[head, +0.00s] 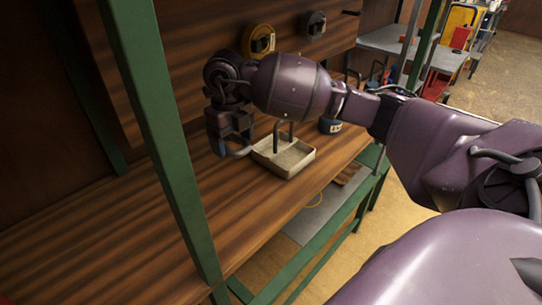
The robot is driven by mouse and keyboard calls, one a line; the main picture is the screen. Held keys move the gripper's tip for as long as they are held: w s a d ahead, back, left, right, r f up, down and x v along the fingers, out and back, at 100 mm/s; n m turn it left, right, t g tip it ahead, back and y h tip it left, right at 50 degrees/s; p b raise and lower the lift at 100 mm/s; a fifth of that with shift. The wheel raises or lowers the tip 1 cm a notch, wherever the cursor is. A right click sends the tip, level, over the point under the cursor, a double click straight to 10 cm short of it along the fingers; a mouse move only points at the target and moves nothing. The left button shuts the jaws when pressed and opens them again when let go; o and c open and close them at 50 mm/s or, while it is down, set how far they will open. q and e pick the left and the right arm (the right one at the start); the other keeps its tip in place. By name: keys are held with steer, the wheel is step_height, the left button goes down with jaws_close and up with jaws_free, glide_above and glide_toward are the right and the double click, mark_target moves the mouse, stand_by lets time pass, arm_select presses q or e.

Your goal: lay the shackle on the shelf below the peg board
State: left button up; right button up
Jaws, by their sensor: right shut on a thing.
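My right gripper (229,147) is at the end of the purple arm that reaches in from the right. It points down over the wooden shelf (110,240) and is shut on the shackle (239,153), a grey curved piece showing at the fingertips. The fingers hide part of it. I cannot tell whether the shackle touches the shelf. The brown peg board (190,62) rises behind the shelf, with a yellow roll (259,40) and a dark roll (313,25) hanging on it. My left gripper is not in view.
A pale tray (287,168) with an upright grey bent piece (281,136) stands just right of the gripper. A green post (160,130) stands in front at left. The shelf's left part is clear.

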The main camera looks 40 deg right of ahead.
steer(key=b, duration=0.2)
glide_above(240, 203)
step_height(240, 203, down, 13)
steer(key=shift+f, duration=0.7)
step_height(240, 203, down, 5)
steer(key=shift+r, duration=0.1)
steer(key=shift+f+b, duration=0.3)
steer(key=shift+f, duration=0.05)
